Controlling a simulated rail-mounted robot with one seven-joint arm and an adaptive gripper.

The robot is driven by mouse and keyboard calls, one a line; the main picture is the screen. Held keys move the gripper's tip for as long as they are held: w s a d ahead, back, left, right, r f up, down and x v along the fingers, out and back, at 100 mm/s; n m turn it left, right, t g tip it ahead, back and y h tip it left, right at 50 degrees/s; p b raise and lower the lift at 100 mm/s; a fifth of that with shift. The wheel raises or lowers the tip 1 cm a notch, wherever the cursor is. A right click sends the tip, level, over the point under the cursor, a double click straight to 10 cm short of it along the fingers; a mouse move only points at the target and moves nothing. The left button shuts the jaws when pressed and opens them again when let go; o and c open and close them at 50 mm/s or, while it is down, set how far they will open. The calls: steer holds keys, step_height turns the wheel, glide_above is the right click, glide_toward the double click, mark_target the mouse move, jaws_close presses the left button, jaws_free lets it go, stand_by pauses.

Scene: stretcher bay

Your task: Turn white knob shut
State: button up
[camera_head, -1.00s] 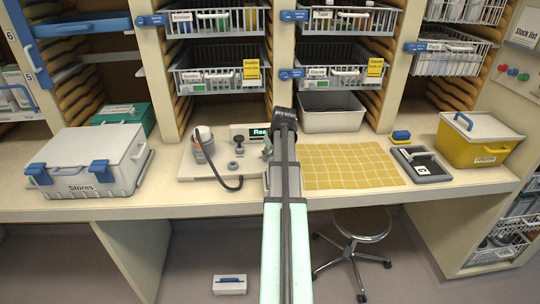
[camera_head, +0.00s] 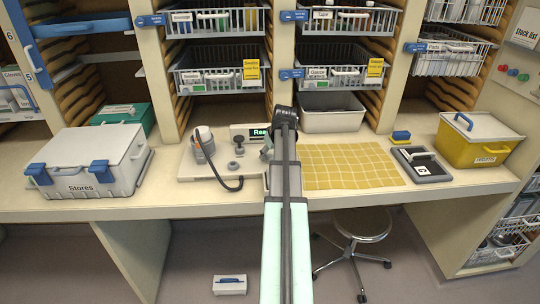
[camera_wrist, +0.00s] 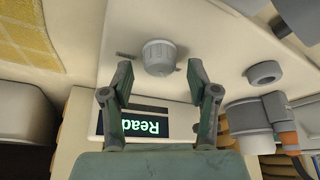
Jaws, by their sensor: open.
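The white knob (camera_wrist: 159,58) shows in the wrist view as a ribbed round cap on a pale panel. My gripper (camera_wrist: 160,78) is open, with one dark green finger to each side below the knob in the picture. The knob is just beyond the fingertips, and I cannot tell whether they touch it. A lit display (camera_wrist: 136,124) reading "Read" sits beside the knob on the panel; it also shows in the head view (camera_head: 258,132). My arm hides the knob in the head view.
A grey hose-fitted cylinder (camera_head: 203,143) and a dark knob (camera_head: 239,150) stand on the pale base left of my arm. A yellow checked mat (camera_head: 350,165) lies to the right. A Stores case (camera_head: 88,160) stands at far left, a yellow bin (camera_head: 480,140) at far right.

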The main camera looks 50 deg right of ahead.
steer(key=v, duration=1.1)
